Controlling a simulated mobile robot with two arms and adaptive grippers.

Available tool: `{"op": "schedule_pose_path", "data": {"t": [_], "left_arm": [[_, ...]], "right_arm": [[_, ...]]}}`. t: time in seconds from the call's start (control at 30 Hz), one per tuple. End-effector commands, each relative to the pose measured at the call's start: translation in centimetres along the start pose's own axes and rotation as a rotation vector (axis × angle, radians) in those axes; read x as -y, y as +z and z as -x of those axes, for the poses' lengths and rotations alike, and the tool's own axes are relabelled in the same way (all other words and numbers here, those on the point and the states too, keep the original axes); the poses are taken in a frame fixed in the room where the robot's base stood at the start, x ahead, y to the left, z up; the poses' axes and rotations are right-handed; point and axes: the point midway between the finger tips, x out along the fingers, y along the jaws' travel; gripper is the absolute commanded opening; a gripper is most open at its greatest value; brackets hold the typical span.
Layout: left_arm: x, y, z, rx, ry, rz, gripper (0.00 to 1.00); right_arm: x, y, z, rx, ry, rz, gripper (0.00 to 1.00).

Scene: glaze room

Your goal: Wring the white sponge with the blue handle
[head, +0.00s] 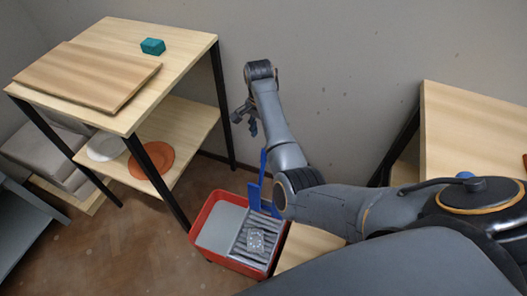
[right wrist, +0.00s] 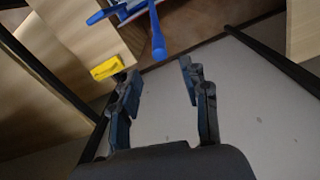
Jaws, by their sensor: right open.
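The blue handle (head: 263,165) rises from the wringer, partly hidden by my right arm. In the right wrist view the blue handle (right wrist: 157,45) lies ahead of the fingertips, apart from them. My right gripper (head: 243,112) is above and left of the handle in the head view. It also shows in the right wrist view (right wrist: 160,72), open and empty. My left gripper is not in view.
A shelf unit (head: 185,48) at left holds a wooden board (head: 85,75), a teal block (head: 153,46) and, lower, an orange plate (head: 151,160) and a white plate (head: 105,147). A wooden table (head: 470,130) stands at right. A yellow block (right wrist: 106,68) shows in the right wrist view.

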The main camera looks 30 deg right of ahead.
Motion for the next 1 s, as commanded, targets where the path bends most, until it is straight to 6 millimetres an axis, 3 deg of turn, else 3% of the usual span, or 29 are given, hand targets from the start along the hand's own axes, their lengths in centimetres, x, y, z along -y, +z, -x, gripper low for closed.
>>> {"op": "schedule_pose_path", "data": {"t": [0.1,0.23,0.5,0.7,1.0], "left_arm": [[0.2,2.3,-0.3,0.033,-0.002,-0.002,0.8],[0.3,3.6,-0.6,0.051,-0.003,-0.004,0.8],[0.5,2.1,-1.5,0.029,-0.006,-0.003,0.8],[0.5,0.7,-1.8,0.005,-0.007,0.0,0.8],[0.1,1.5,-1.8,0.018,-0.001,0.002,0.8]], "right_arm": [[-0.2,0.0,-2.7,0.002,0.005,0.0,0.46],[-0.1,0.0,-5.6,0.002,0.004,-0.001,0.46],[-0.1,0.0,-10.4,0.002,0.001,0.0,0.46],[-0.1,0.0,-11.7,0.0,-0.001,-0.001,0.46],[-0.1,0.0,-11.8,0.0,-0.001,-0.001,0.46]]}}
